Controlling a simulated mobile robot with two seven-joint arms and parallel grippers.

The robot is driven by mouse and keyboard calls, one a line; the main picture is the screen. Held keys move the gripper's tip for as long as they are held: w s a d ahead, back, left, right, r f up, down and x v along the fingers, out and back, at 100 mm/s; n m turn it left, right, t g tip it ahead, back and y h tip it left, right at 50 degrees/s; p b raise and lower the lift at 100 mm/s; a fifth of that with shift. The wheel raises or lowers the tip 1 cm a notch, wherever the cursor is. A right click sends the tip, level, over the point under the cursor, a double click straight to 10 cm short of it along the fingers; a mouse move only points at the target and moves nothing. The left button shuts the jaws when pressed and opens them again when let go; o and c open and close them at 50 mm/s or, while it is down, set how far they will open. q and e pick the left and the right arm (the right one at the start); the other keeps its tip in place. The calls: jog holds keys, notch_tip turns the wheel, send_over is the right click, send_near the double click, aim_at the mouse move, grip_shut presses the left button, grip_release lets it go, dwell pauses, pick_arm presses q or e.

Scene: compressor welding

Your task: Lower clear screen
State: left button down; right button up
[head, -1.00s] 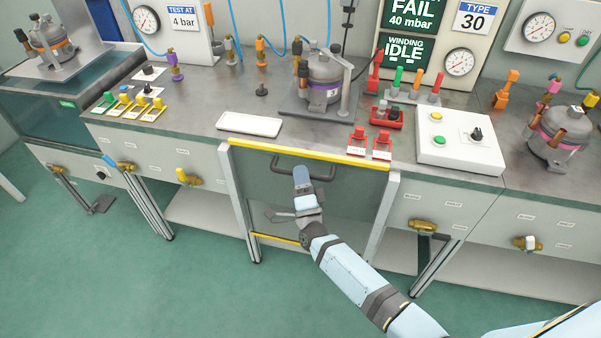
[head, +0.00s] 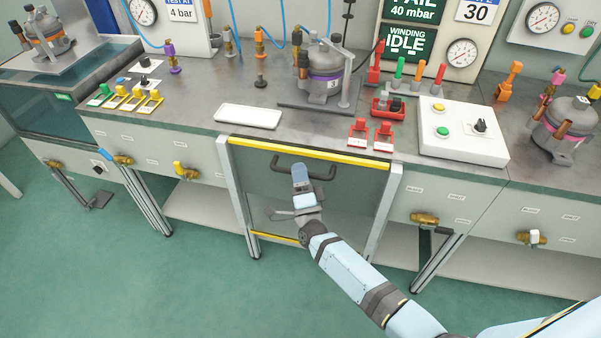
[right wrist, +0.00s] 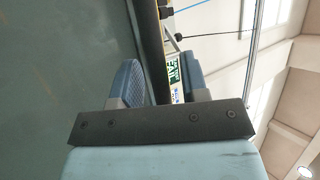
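The clear screen (head: 262,190) is a see-through panel in a metal frame at the bench front, with a yellow strip along its top and a dark bar handle (head: 322,172). My right gripper (head: 300,168) is at the left part of this handle. In the right wrist view, the dark bar (right wrist: 153,50) passes between the two fingers of the right gripper (right wrist: 162,80). A gap shows between the bar and the right-hand finger, so the gripper looks open around the handle. My left gripper is not in view.
A white tray (head: 248,116) and red tags (head: 383,131) lie on the bench above the screen. A compressor (head: 322,72) stands behind them. A white button box (head: 462,136) is to the right. Brass valves (head: 424,219) stick out of the bench front. The green floor before the bench is clear.

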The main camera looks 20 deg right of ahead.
pick_arm(q)
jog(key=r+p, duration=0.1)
jog(key=p, duration=0.1)
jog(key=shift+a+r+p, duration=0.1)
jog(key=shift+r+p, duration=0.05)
jog(key=shift+p, duration=0.25)
pick_arm(e)
notch_tip(320, 180, up, 20)
jog(key=shift+r, duration=0.1)
pick_arm(q)
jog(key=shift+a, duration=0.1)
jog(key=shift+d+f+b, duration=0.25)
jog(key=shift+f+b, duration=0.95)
jog(key=shift+b, duration=0.15)
pick_arm(e)
jog(key=v, duration=1.6)
